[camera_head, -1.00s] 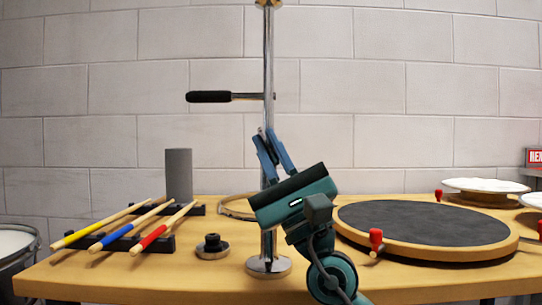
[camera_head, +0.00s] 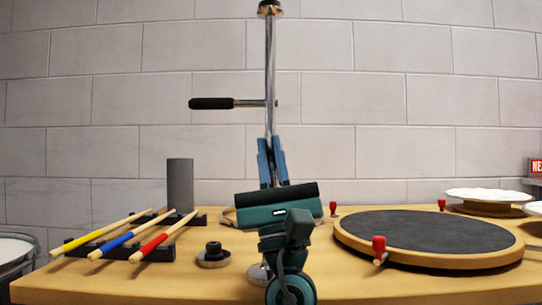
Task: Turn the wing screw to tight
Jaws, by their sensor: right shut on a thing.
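A chrome upright pole (camera_head: 270,75) of a stand rises from the bench, with a round base (camera_head: 259,273) partly behind my arm. A side rod with a black grip (camera_head: 211,103) sticks out to the left from the pole. My right gripper (camera_head: 271,142) points up in front of the pole, below the side rod. Its blue fingers are upright and shut on the wing screw at the pole. The screw itself is mostly hidden between the fingers, so its tightness cannot be seen. My left gripper is not in view.
Yellow, blue and red sticks (camera_head: 131,236) lie on black racks at the left. A grey cylinder (camera_head: 180,184) and a black knob (camera_head: 213,254) stand nearby. A round dark pad (camera_head: 428,230) with red-tipped pegs (camera_head: 379,248) fills the right. White discs (camera_head: 487,196) lie behind it.

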